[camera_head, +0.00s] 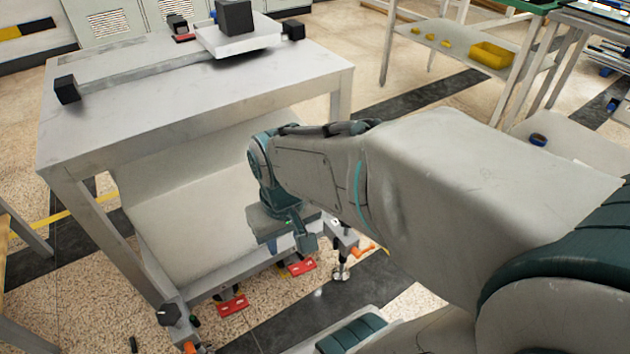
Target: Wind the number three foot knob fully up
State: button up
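A grey steel table (205,112) stands in front of me. At its near right corner is a metal levelling foot (341,268) with an orange handle (364,251) beside it. At its near left corner is a black knob (169,315), with an orange part (190,347) below it at the picture edge. No number can be read on any foot, so I cannot tell which is number three. My gripper (306,243) points down just left of the near right foot. Its fingers are small and partly hidden, and I see nothing held in it.
Two red pedals (232,306) (301,267) sit low under the table's front edge. A pale sloping panel (205,210) fills the space under the tabletop. A gantry rail (150,72) with a white carriage (238,38) lies on top. A bench with a yellow bin (490,56) stands behind right.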

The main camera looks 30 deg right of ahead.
aim_at(347, 226)
jog(key=k, duration=1.15)
jog(key=z, duration=0.75)
jog(key=i, duration=1.45)
jog(key=u, duration=0.85)
